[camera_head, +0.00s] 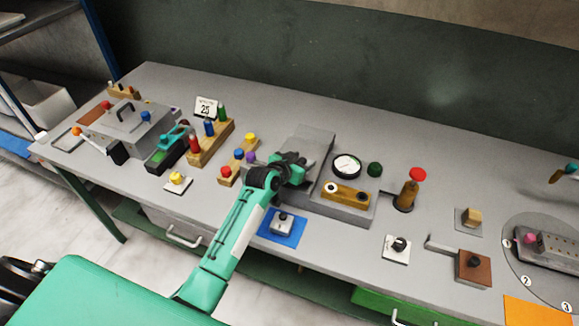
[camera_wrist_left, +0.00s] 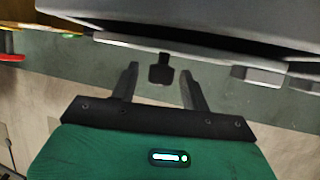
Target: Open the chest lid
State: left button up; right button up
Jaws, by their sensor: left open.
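A grey chest-like box (camera_head: 318,143) stands mid-table in the head view, partly hidden behind my left gripper (camera_head: 290,168). In the left wrist view a large dark grey body (camera_wrist_left: 215,22) fills the top, with a lighter rim along its edge. A small black tab (camera_wrist_left: 161,76) sticks out from this rim. My left gripper (camera_wrist_left: 159,70) is open, with one finger on each side of the tab in the picture. I cannot tell whether the fingers touch it. The lid looks closed. My right gripper is not in view.
Left are a grey box with a black handle (camera_head: 125,108), a green device (camera_head: 167,150) and wooden blocks with coloured pegs (camera_head: 212,143). Right are a gauge (camera_head: 346,165), a red-topped post (camera_head: 408,190) and a crank box (camera_head: 472,267). A blue pad (camera_head: 270,233) lies near the front edge.

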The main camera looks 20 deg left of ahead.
pick_arm(q)
jog(key=b+v, duration=0.3)
jog(key=v, duration=1)
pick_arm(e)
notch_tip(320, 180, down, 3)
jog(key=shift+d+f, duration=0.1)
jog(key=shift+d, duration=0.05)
